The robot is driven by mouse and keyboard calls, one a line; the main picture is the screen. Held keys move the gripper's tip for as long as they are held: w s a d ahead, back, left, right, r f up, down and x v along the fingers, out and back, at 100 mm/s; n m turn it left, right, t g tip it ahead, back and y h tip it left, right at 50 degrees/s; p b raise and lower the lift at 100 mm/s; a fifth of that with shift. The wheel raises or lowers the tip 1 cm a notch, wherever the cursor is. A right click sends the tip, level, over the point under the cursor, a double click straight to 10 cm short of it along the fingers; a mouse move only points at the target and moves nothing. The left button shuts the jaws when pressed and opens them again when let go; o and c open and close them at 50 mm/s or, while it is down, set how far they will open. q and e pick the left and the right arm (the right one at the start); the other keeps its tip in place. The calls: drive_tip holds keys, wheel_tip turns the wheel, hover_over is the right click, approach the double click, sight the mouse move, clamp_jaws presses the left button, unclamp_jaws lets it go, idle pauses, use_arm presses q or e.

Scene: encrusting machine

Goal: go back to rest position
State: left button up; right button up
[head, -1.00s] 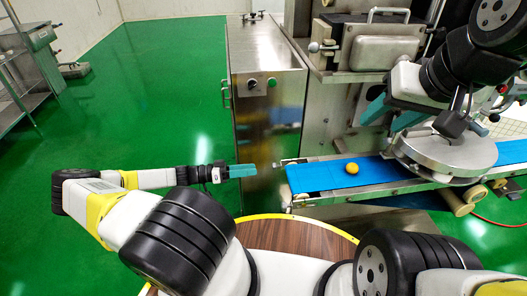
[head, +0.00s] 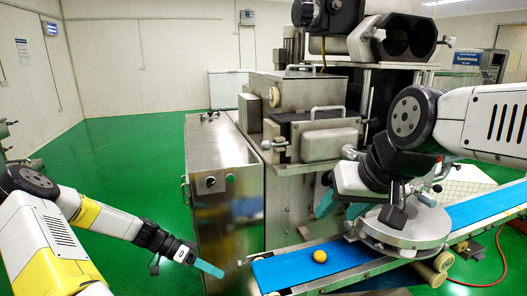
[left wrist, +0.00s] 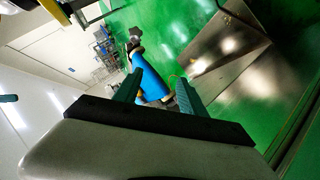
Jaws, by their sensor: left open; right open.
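My left gripper (head: 208,268) hangs over the green floor at the lower left, in front of the steel cabinet and left of the belt's end. It is empty; its two teal fingers stand apart in the left wrist view (left wrist: 157,95). My right gripper (head: 340,207) is at the encrusting machine (head: 310,145), behind the belt. Its teal fingers are apart, partly hidden by the wrist and a round steel disc (head: 403,228). Nothing shows between them. A yellow-orange ball (head: 320,256) lies on the blue conveyor belt (head: 290,268), apart from both grippers.
The steel cabinet (head: 225,210) stands between my left gripper and the machine. A red hose (head: 499,255) lies on the floor at the right. Open green floor (head: 125,160) spreads at the left and back.

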use_arm(q)
drive_tip(key=s+r+n+t+y, duration=0.1)
drive_tip(key=s+r+n+y, duration=0.3)
drive_tip(key=r, duration=0.6)
drive_tip(key=s+r+y, duration=0.1)
drive_tip(key=r+y, duration=0.4)
drive_tip(key=r, duration=0.6)
drive_tip(key=s+d+r+n+t, duration=0.1)
drive_tip(key=s+r+n+t, duration=0.3)
drive_tip(key=s+r, duration=0.7)
wheel_tip(320, 180, up, 3)
drive_tip(key=t, duration=0.2)
drive_tip(key=shift+s+d+f+n+t+y, duration=0.2)
drive_tip(key=shift+d+n+t+y, duration=0.1)
drive_tip(key=shift+n+y, duration=0.1)
